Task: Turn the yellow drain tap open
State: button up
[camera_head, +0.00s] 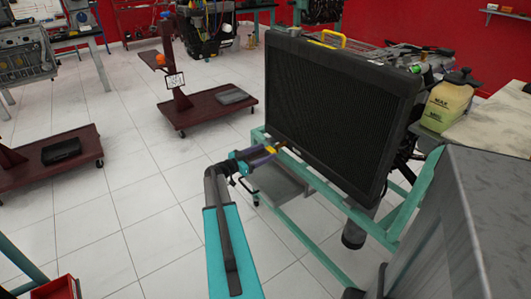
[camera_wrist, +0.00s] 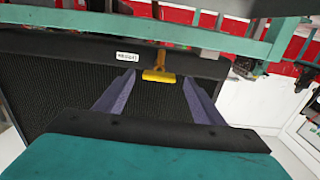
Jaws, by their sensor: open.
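The yellow drain tap (camera_wrist: 158,76) has a T-shaped handle on a short stem at the edge of the black radiator (camera_head: 335,110). In the head view the tap (camera_head: 271,150) is a small yellow spot at the radiator's lower left corner. My gripper (camera_head: 262,156) is open, with its purple fingers reaching to the tap. In the wrist view the fingers of my gripper (camera_wrist: 160,80) stand one on each side of the handle, with a gap on both sides. Whether the fingertips reach level with the handle is hard to tell.
The radiator stands on a teal frame (camera_head: 310,200) with a grey tray (camera_head: 275,183) below it. A bottle with yellowish liquid (camera_head: 447,100) stands at right. Dark red wheeled stands (camera_head: 210,107) are on the tiled floor at left, with open floor between.

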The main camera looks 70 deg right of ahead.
jog(key=shift+x, duration=0.85)
